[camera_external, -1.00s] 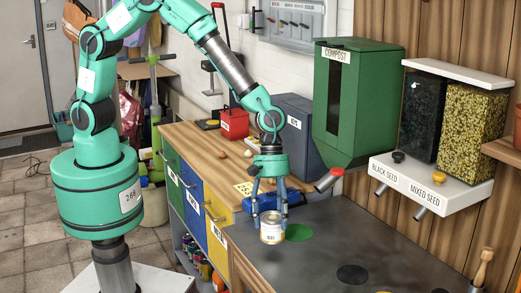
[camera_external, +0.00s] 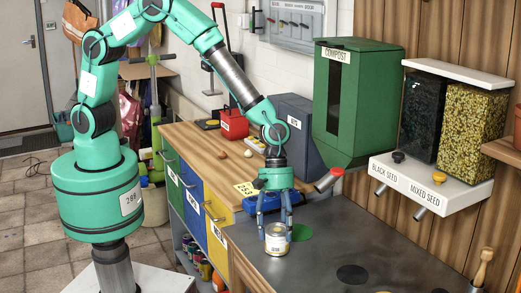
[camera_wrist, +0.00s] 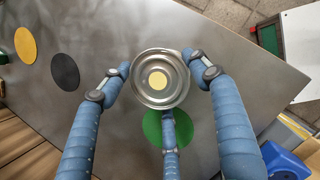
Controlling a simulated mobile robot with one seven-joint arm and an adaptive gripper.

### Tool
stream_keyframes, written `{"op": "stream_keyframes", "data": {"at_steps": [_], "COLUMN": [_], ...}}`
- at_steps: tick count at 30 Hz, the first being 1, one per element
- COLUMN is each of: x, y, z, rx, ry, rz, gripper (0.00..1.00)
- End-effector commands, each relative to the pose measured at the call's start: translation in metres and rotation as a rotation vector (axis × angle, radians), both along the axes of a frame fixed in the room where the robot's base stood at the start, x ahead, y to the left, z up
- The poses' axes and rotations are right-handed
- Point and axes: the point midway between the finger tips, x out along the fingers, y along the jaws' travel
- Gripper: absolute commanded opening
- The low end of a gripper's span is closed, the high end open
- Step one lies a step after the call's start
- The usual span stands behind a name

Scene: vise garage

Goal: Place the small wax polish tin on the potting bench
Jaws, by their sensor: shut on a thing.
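The small wax polish tin (camera_external: 276,240), a pale can with a label and a metal lid, is upright over the dark grey potting bench (camera_external: 325,252). My gripper (camera_external: 275,228) points down, with its blue fingers closed around the tin. In the wrist view the tin's round lid (camera_wrist: 160,78) lies between the fingertips (camera_wrist: 158,82). A green disc (camera_external: 301,232) on the bench is beside the tin, partly covered by a finger in the wrist view. I cannot tell whether the tin's base touches the bench.
A black disc (camera_external: 352,274) lies further along the bench, and a yellow disc (camera_wrist: 25,45) shows in the wrist view. The seed dispenser (camera_external: 432,186) and compost bin (camera_external: 340,100) hang behind. A blue object (camera_external: 238,200) sits on the wooden counter. The bench's middle is open.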

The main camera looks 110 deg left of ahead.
Motion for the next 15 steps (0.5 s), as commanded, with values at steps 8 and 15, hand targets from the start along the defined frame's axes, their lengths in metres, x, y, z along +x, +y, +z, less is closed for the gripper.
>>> {"op": "stream_keyframes", "data": {"at_steps": [8, 15], "x": [0.0005, 0.0], "y": [-0.0001, 0.0], "z": [0.0009, -0.0016], "rx": [-0.001, 0.0], "ry": [-0.001, 0.0], "rz": [0.0, 0.0], "gripper": [0.25, 0.8]}}
